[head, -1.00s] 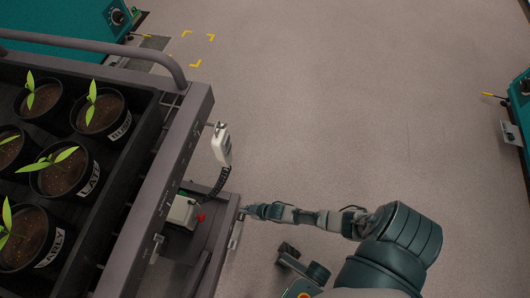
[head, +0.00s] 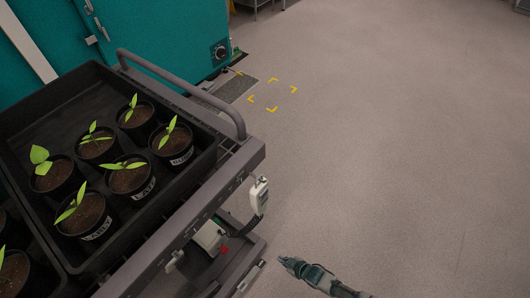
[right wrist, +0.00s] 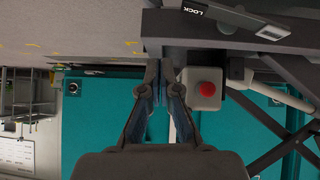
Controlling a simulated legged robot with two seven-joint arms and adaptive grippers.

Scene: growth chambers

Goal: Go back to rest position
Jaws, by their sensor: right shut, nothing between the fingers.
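My right gripper (head: 290,262) is at the lower middle of the head view, beside the cart's lower frame and apart from it as far as I can tell. Its arm comes in from the bottom edge. In the right wrist view the fingers of this gripper (right wrist: 158,75) are closed together with nothing held. My left gripper is in neither view.
A dark cart (head: 205,207) carries a black tray (head: 60,95) of labelled seedling pots. A white handset (head: 259,196) hangs on its side, and a box with a red button (right wrist: 207,88) sits below. A teal chamber (head: 165,35) stands behind. Floor to the right is clear.

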